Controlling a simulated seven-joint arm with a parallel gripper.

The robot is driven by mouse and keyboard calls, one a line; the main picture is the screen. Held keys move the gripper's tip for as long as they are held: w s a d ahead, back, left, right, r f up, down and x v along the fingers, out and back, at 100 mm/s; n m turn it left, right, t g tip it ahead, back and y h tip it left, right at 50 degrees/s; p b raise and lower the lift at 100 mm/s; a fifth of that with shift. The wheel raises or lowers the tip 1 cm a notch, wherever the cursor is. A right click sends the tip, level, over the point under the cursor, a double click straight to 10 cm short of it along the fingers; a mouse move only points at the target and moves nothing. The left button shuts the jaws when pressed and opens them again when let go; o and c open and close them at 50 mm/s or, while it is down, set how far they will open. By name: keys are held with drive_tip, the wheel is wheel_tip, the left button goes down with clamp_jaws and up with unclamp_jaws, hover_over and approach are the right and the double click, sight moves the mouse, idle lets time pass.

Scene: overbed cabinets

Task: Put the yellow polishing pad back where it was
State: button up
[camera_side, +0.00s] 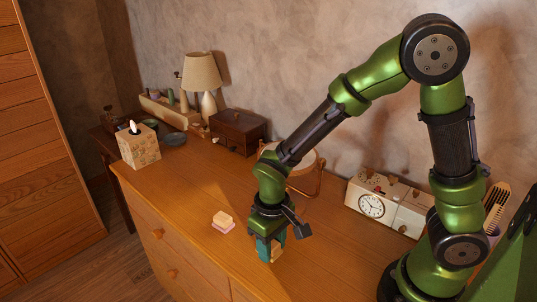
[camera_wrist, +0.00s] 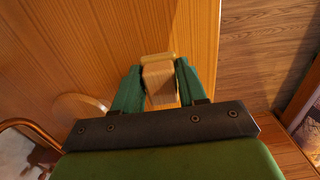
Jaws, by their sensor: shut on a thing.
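My gripper (camera_side: 270,248) is shut on the yellow polishing pad, low over the cabinet top near its front edge. In the wrist view the pad (camera_wrist: 158,82) is a small tan wooden block with a pale yellow layer at its far end, between the two green fingers (camera_wrist: 159,88). In the side view the fingers mostly hide it, and I cannot tell whether it touches the wood. A similar block with a pink base (camera_side: 222,220) sits on the cabinet top (camera_side: 185,195), to the left of my gripper and apart from it.
A tissue box (camera_side: 139,148) stands at the far left corner. A dark wooden box (camera_side: 237,132) and a lamp (camera_side: 203,75) are at the back. A white clock unit (camera_side: 372,204) stands by the wall at right. The wood around the pink-based block is clear.

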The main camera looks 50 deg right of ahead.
sight(272, 254)
drive_tip(key=shift+f, duration=1.7)
drive_tip(key=o, duration=1.1)
drive_tip(key=shift+f, duration=0.1)
